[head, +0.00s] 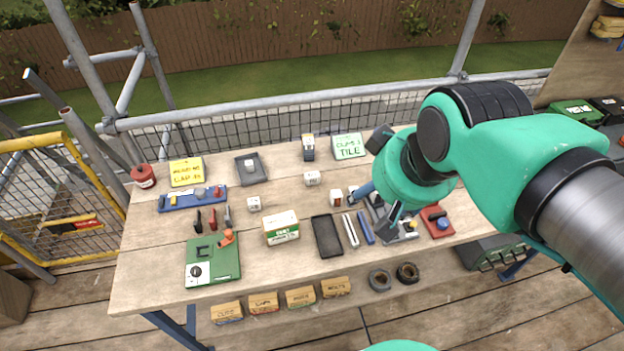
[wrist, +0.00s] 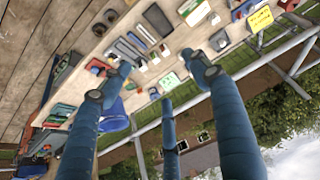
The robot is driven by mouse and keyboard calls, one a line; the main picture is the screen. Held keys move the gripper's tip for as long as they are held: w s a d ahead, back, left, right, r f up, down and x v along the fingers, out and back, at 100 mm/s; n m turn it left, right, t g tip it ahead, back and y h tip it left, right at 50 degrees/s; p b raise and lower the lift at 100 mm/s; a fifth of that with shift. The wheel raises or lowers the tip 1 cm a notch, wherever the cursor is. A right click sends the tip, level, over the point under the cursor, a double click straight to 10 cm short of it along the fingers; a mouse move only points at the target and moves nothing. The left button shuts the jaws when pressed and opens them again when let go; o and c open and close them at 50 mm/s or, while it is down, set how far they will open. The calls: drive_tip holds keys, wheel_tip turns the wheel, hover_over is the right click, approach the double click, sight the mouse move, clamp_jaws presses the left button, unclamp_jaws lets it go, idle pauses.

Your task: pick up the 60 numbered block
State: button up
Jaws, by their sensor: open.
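Several small white blocks with dark marks stand on the wooden table (head: 160,240). One block (head: 253,204) is left of centre, one block (head: 312,178) is near the middle, and one block (head: 336,198) is close to my gripper. Another white block (head: 249,163) sits on a dark tray. The numbers are too small to read, so I cannot tell which block is 60. My gripper (head: 380,188) is open above the right part of the table, with nothing between its fingers. In the wrist view my gripper (wrist: 165,82) has its blue fingers spread, apart from the blocks.
A white-and-green box (head: 281,228), a black tray (head: 327,236) and a green case (head: 213,259) are in front. Scaffold rails (head: 300,100) run behind. Bare wood lies between items.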

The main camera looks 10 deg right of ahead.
drive_tip(key=w+n+g+p, duration=0.15)
drive_tip(key=w+n, duration=0.35)
drive_tip(key=w, duration=1)
drive_tip(key=n+g+p, duration=0.2)
drive_tip(key=n+g, duration=0.2)
drive_tip(key=n, duration=0.9)
hover_over(311, 173)
wheel_tip(311, 173, down, 32)
drive_tip(key=shift+f, duration=4.2)
drive_tip(key=shift+f, duration=0.1)
drive_tip(key=shift+f+b, duration=0.3)
drive_tip(key=shift+f, duration=2.2)
